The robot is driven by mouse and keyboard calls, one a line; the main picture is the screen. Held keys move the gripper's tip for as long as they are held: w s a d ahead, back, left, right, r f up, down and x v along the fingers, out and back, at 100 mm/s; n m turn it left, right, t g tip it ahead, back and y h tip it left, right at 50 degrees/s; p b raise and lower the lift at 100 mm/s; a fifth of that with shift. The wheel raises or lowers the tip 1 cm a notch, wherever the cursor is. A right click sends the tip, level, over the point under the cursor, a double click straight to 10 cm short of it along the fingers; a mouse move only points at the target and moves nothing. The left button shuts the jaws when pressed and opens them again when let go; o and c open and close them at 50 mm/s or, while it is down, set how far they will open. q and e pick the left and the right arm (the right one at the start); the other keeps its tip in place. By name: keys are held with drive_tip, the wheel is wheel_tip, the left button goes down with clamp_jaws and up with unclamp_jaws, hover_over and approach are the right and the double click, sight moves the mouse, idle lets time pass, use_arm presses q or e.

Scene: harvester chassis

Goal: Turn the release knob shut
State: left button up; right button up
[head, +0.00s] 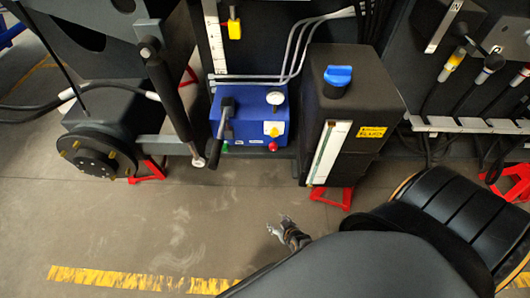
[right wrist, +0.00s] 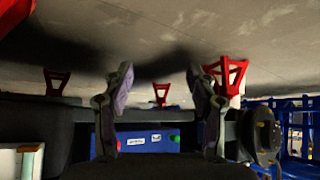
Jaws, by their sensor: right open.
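A blue pump box (head: 248,118) stands against the dark machine in the head view. Its face carries a yellow knob-like part (head: 274,129), a red knob (head: 273,146) and a green one (head: 225,147); I cannot tell for sure which is the release knob. A black lever (head: 224,119) and a round gauge (head: 275,98) are also on it. My right gripper (head: 276,223) is open and empty, below and apart from the box, over the floor. In the right wrist view its fingers (right wrist: 160,72) are spread, with the blue box (right wrist: 145,141) beyond, partly hidden. My left gripper is out of view.
A black fluid tank (head: 352,112) with a blue cap (head: 338,76) stands right of the box. A cylinder rod (head: 172,95) and wheel hub (head: 92,152) are at left. Red stands (head: 333,197) rest on the floor. The floor before the box is clear.

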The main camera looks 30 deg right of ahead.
drive_tip(key=w+t+b, duration=0.3)
drive_tip(key=w+b, duration=0.1)
drive_tip(key=w, duration=0.3)
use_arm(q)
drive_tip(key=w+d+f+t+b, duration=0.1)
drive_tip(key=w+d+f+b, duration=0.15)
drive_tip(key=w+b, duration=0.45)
use_arm(e)
drive_tip(key=m+t+h+b, duration=0.4)
drive_tip(key=m+h+b, duration=0.4)
drive_tip(key=h+b, duration=0.1)
approach(273, 149)
drive_tip(key=b+x, duration=0.2)
drive_tip(key=x, duration=0.4)
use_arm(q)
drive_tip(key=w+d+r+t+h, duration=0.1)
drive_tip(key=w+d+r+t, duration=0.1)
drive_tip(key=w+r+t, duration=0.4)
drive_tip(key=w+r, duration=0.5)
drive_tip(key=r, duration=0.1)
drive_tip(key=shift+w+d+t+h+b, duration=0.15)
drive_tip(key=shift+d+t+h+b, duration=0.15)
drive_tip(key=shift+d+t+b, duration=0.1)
use_arm(e)
drive_tip(key=x, duration=0.3)
drive_tip(key=shift+d+r, duration=0.1)
drive_tip(key=shift+c, duration=0.2)
